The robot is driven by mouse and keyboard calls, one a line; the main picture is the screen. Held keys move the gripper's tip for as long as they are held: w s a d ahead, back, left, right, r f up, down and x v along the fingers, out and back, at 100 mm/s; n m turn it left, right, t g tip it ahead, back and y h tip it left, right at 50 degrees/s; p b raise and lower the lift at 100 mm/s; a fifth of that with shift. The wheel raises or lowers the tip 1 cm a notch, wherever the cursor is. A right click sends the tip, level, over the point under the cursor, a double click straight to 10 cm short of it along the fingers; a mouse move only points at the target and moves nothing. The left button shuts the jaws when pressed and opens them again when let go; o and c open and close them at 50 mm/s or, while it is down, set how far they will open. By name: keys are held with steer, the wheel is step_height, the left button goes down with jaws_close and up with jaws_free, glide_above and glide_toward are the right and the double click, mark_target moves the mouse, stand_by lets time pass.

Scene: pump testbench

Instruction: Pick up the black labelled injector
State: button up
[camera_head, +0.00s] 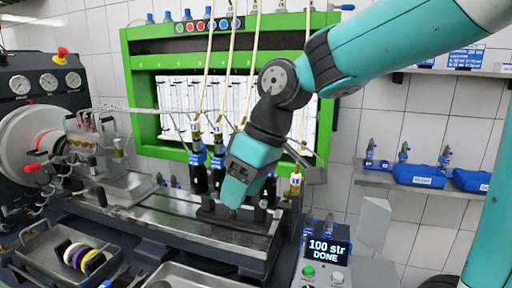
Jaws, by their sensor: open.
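My arm reaches in from the upper right, and its teal wrist hangs in front of the green test frame (143,95). A dark grey part that looks like my gripper (313,172) shows to the right of the wrist; it is open, and its fingertips are hard to make out. Two dark injectors with blue fittings, one on the left (198,160) and one beside it (218,170), hang under hoses left of my wrist. Another hose ends in a pale, tan-marked fitting (296,184) close to the grey part. I cannot tell which one is the black labelled injector.
A metal bench with a black clamp (218,212) lies below my wrist. A display panel (327,249) reads "100 str DONE". A wall shelf (352,176) at the right holds blue bins (418,177) and several small injectors. A tray (40,244) with coloured rings sits lower left.

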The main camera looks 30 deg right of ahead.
steer(key=w+d+r+m+t+h+p, duration=0.1)
steer(key=w+d+r+p, duration=0.3)
steer(key=d+r, duration=0.5)
steer(key=w+d+r+t+h+p, duration=0.1)
steer(key=w+d+r+p, duration=0.35)
steer(key=d, duration=0.65)
steer(key=shift+w+a+r+p+x, duration=0.15)
steer(key=shift+p+x, duration=0.45)
steer(key=shift+x, duration=2.05)
steer(key=shift+w+a+r+p+x, duration=0.15)
steer(key=shift+p+x, duration=0.5)
steer(key=shift+x, duration=1.95)
steer(key=shift+w+a+f+p+x, duration=0.15)
steer(key=shift+p+x, duration=0.45)
steer(key=shift+x, duration=2.05)
steer(key=shift+r, duration=0.2)
jaws_close()
